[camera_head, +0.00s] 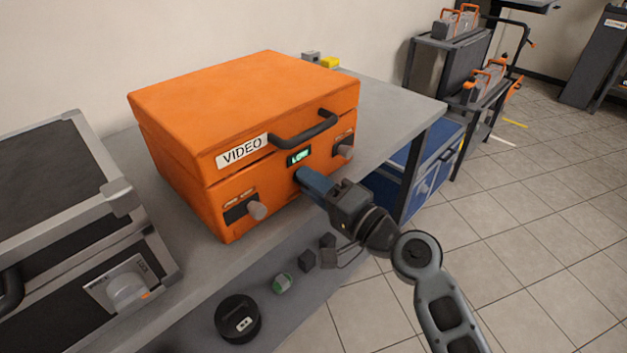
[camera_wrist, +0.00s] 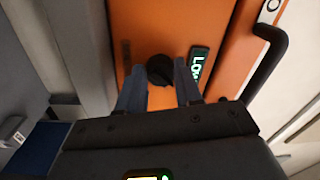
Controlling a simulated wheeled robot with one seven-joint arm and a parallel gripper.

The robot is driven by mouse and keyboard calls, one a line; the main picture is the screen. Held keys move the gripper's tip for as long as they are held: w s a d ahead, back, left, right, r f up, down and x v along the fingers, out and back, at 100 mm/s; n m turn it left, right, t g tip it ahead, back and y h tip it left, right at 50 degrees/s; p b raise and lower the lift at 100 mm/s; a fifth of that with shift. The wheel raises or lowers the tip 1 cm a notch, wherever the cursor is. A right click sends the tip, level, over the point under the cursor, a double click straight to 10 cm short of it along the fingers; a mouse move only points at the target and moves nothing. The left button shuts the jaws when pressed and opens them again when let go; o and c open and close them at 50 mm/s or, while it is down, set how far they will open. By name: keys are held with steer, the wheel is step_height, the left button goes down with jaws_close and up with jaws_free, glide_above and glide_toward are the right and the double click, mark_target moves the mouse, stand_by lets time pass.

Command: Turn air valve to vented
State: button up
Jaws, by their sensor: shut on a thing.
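The orange case (camera_head: 255,95) marked VIDEO stands closed on the grey bench. My gripper (camera_head: 305,178) is at its front face, below the handle and a small lit green label (camera_head: 299,157). In the wrist view the blue fingers of my gripper (camera_wrist: 161,85) are shut on a dark round knob (camera_wrist: 160,68), one finger on each side. I take this knob for the air valve; its pointer and setting cannot be made out. The label beside it (camera_wrist: 198,64) starts with "LO"; the rest is unclear. In the head view my fingers hide the knob.
The front also has a left grey knob (camera_head: 257,210), a right grey knob (camera_head: 345,149) and a black handle (camera_head: 304,131). A black case with silver edges (camera_head: 70,210) stands left. Small items, including a black round one (camera_head: 238,318), lie below.

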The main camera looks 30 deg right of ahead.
steer(key=shift+m, duration=0.6)
steer(key=o, duration=1)
steer(key=shift+o, duration=0.2)
steer(key=b+v, duration=0.1)
steer(key=v, duration=0.7)
steer(key=shift+f, duration=0.15)
